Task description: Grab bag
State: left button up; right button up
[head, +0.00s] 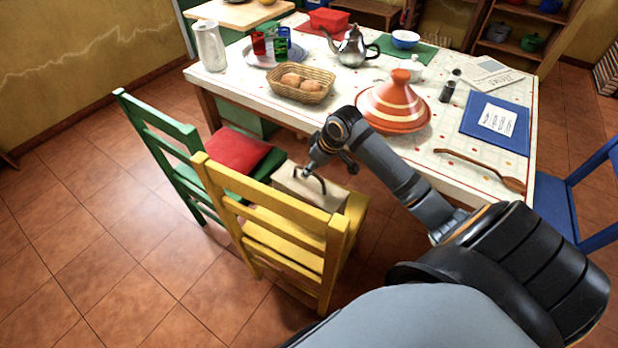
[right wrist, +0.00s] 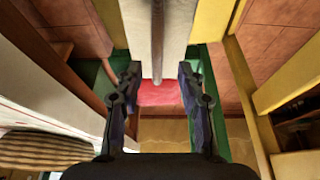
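The bag (head: 312,186) is a beige, boxy bag with a dark handle. It is on the seat of the yellow chair (head: 270,225), partly hidden behind the chair's back slats. In the right wrist view the pale bag (right wrist: 140,35) is at top centre, with its brown handle strap (right wrist: 158,45) running down between the fingers' line. My right gripper (head: 325,165) is just above the bag at the handle. In the right wrist view it (right wrist: 160,95) is open, with its fingers wide apart on either side and nothing clasped. My left gripper is not in view.
A green chair (head: 160,125) with a red cushion (head: 236,150) stands left of the yellow chair. The laid table (head: 450,150) is close beside my right arm, with a striped tagine (head: 394,105) and a bread basket (head: 301,92). The tiled floor at left is clear.

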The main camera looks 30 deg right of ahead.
aim_at(309, 193)
jog(key=x, duration=0.3)
jog(key=shift+w+d+f, duration=0.1)
jog(key=shift+w+f, duration=0.15)
jog(key=shift+f, duration=0.1)
jog(key=shift+r, duration=0.1)
grip_shut()
